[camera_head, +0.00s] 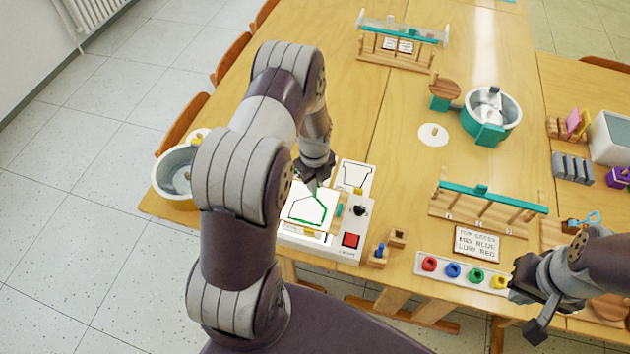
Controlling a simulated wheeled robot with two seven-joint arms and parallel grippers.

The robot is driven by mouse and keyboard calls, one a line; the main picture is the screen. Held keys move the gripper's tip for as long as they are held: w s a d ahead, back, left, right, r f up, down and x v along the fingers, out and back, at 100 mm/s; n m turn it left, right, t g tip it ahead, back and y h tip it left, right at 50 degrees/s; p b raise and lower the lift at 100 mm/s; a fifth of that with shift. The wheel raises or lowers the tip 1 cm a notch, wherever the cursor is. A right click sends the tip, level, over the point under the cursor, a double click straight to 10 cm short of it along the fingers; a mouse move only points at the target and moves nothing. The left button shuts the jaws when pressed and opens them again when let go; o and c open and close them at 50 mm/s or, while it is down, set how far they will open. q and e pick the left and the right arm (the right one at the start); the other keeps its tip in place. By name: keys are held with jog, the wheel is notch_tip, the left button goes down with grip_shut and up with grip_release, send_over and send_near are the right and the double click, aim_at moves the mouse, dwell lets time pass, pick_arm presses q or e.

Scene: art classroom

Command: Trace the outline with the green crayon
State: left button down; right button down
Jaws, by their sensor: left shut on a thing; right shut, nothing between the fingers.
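A white sheet with an outline (304,208) lies on the light box at the table's near left. Green line runs along the right and bottom parts of the outline; the upper left part looks dark. My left gripper (314,178) is over the sheet's upper edge, pointing down, shut on a thin thing that I take for the green crayon. The crayon is mostly hidden by the fingers, and I cannot tell whether its tip touches the paper. My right gripper (528,298) is shut and empty at the right, beside the tray of coloured pieces.
The light box (357,222) has a red button (350,241) and a black knob. Another outlined sheet (354,177) lies behind. A white tray (464,279) holds red, blue, green and yellow round pieces. A wooden rack (487,211) and sign (477,244) stand behind it. A metal pot (172,172) is left.

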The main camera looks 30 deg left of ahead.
pick_arm(q)
jog(key=shift+a, duration=0.25)
jog(key=shift+s+a+p, duration=0.3)
jog(key=shift+s+a, duration=0.15)
jog(key=shift+s, duration=0.1)
dwell(0.4)
jog(key=shift+s+a+p, duration=0.3)
jog(key=shift+s+a, duration=0.25)
jog(key=shift+s, duration=0.15)
dwell(0.7)
jog(key=shift+s+a, duration=0.15)
jog(key=shift+s+a, duration=0.45)
jog(key=shift+s, duration=0.05)
dwell(0.6)
jog(key=shift+s+p, duration=0.35)
jog(key=shift+s, duration=0.4)
jog(key=shift+s+d+p, duration=0.15)
jog(key=shift+s+p, duration=0.3)
jog(key=shift+p, duration=0.05)
dwell(0.5)
